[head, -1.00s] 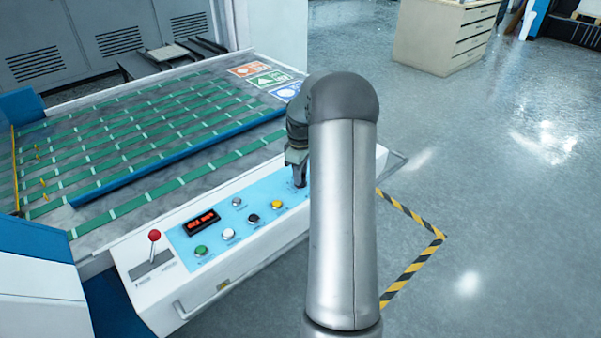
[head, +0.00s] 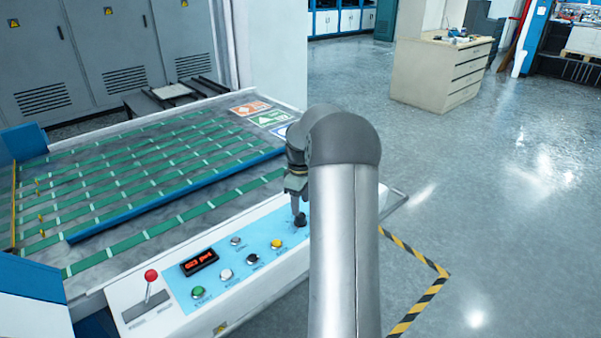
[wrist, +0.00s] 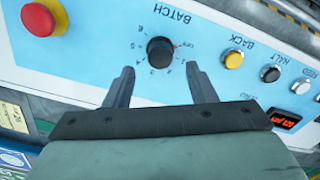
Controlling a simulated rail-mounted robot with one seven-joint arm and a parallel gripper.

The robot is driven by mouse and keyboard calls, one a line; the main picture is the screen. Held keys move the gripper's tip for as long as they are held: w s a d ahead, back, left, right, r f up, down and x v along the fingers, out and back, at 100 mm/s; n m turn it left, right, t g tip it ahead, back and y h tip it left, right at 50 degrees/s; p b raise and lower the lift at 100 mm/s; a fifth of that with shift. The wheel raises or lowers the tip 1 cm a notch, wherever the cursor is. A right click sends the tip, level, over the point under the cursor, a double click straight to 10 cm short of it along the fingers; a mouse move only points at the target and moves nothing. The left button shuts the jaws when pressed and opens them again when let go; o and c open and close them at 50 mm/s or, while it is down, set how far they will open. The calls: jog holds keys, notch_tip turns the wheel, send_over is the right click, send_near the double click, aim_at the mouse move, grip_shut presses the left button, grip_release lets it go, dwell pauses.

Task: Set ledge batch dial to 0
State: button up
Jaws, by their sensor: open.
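The batch dial (wrist: 160,50) is a round black knob on the light blue control panel, under the word BATCH in the wrist view. Numbers are printed around it, and a small red mark shows at its right side; I cannot read its setting for sure. My gripper (wrist: 162,80) is open, with one finger on each side below the dial in the picture. The knob shows just past the fingertips, and I see no clear contact. In the head view my gripper (head: 299,205) is over the panel's right end, and my arm hides part of the panel there.
A red button on a yellow base (wrist: 42,17) is beside the dial. A yellow button (wrist: 232,60) and other buttons are on its other side. A red-knobbed lever (head: 150,285) and a lit display (head: 199,262) are further left. Open floor lies right.

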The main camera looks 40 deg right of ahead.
aim_at(301, 215)
notch_tip(301, 215, up, 13)
jog(key=shift+r, duration=0.15)
jog(key=shift+a, duration=0.15)
dwell(0.5)
